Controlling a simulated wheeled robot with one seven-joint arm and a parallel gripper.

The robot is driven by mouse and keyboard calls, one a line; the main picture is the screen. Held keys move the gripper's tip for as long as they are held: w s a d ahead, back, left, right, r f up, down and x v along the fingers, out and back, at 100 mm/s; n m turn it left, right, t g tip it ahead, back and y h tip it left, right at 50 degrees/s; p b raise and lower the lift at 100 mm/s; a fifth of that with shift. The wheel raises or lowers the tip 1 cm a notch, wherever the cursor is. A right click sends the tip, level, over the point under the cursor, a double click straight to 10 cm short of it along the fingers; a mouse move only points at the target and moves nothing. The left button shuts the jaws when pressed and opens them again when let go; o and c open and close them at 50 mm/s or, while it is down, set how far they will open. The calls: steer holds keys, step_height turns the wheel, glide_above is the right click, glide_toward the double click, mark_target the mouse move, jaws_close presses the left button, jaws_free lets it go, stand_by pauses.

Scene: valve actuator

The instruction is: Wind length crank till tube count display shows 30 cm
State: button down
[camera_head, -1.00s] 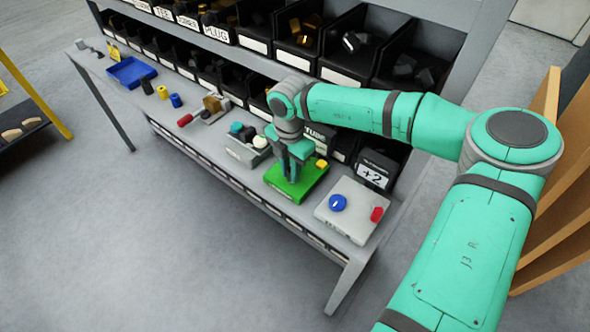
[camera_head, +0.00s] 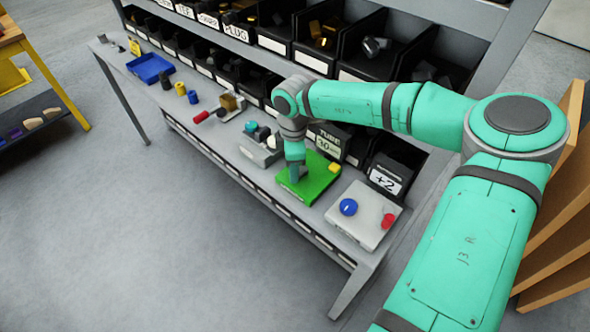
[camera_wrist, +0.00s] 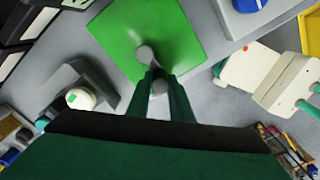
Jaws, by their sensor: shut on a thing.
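The green crank base (camera_head: 316,184) sits on the bench, and its green top also fills the upper middle of the wrist view (camera_wrist: 185,35). A grey crank (camera_wrist: 146,53) stands on it. My gripper (camera_wrist: 160,88) is shut on the crank's grey handle, its fingers on either side. In the head view my gripper (camera_head: 296,174) is low over the left part of the green base and hides most of the crank. The black tube count display (camera_head: 328,143) behind it reads "TUBE" with what looks like 30 below; the small unit is hard to read.
A grey panel (camera_head: 362,214) with blue and red knobs stands to the right. A black "+2" display (camera_head: 386,180) is behind that panel. A grey box with knobs (camera_head: 262,150) is to the left.

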steer(key=shift+w+d+r, duration=0.1)
steer(key=shift+w+d, duration=0.05)
stand_by(0.3)
steer(key=c, duration=1.6)
jaws_free()
steer(key=shift+r, duration=0.25)
step_height(320, 180, up, 10)
steer(key=shift+r, duration=0.1)
